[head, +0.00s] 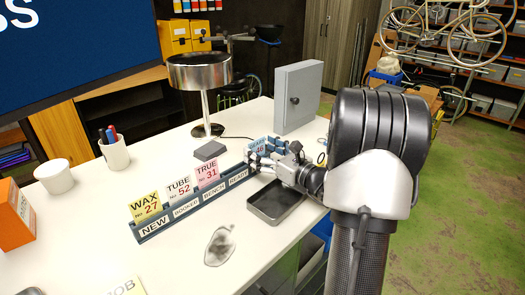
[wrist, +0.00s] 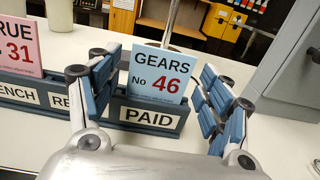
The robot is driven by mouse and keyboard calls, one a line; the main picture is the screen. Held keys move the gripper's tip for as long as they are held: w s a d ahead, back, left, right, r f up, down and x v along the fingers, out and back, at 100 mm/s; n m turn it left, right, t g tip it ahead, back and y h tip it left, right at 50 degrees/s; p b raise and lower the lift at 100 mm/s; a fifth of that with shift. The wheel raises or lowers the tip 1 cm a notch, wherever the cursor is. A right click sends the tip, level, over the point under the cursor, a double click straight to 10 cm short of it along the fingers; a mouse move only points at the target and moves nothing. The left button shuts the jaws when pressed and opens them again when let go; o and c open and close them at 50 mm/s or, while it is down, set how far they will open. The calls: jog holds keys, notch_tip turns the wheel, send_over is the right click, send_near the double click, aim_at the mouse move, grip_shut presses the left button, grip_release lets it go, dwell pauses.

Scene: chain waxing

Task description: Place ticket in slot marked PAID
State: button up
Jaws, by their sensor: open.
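A light blue ticket reading GEARS No 46 (wrist: 157,75) stands upright in the dark blue rack, behind the label PAID (wrist: 149,117). Its lower edge meets the rack's front wall, so how deep it sits is hidden. My gripper (wrist: 161,80) is open, with one finger on each side of the ticket and a visible gap on the right; whether the left finger touches it is hard to tell. In the head view the ticket (head: 257,145) shows at the rack's far right end, where my gripper (head: 267,155) covers the PAID label.
The rack also holds a yellow WAX ticket (head: 145,206), a white TUBE ticket (head: 179,188) and a pink TRUE ticket (head: 208,173). A dark empty tray (head: 273,205) lies in front of the rack. A grey cabinet (head: 298,97) and a metal lamp (head: 200,75) stand behind.

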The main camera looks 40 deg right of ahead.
jog(key=shift+r, duration=0.1)
jog(key=shift+s+r, duration=0.1)
jog(key=shift+r, duration=0.1)
jog(key=s, duration=0.2)
jog(key=s+p, duration=0.1)
jog(key=s, duration=0.4)
jog(key=shift+s+d+f+p, duration=0.1)
jog(key=shift+s+d+p, duration=0.1)
jog(key=shift+d+p, duration=0.15)
jog(key=shift+a, duration=0.1)
